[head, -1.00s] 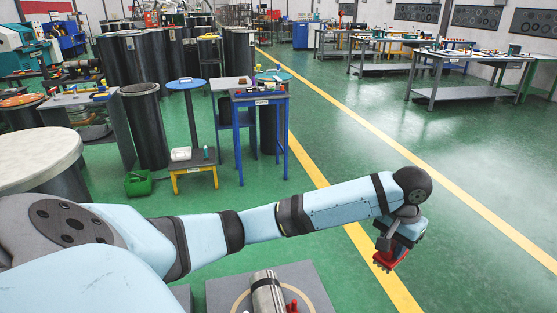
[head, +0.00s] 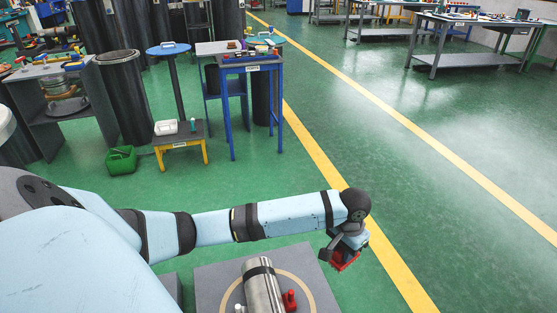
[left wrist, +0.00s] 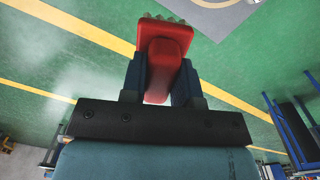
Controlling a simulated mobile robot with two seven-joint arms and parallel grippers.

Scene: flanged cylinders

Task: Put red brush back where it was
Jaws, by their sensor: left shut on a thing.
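The red brush (head: 345,261) is in my left gripper (head: 339,249), out past the right side of the grey platform in the head view. In the left wrist view the red brush (left wrist: 165,50) sits between the two dark fingers of my left gripper (left wrist: 162,82), which are shut on it. Its pale bristle tips show at the far end. The brush is in the air over the green floor. My right gripper is not in view.
A grey platform (head: 212,290) with a tan ring bears a metal flanged cylinder (head: 262,287) and a small red part (head: 289,299) beside it. A blue table (head: 250,62), a yellow-legged stool (head: 180,142) and a green can (head: 121,160) stand further back.

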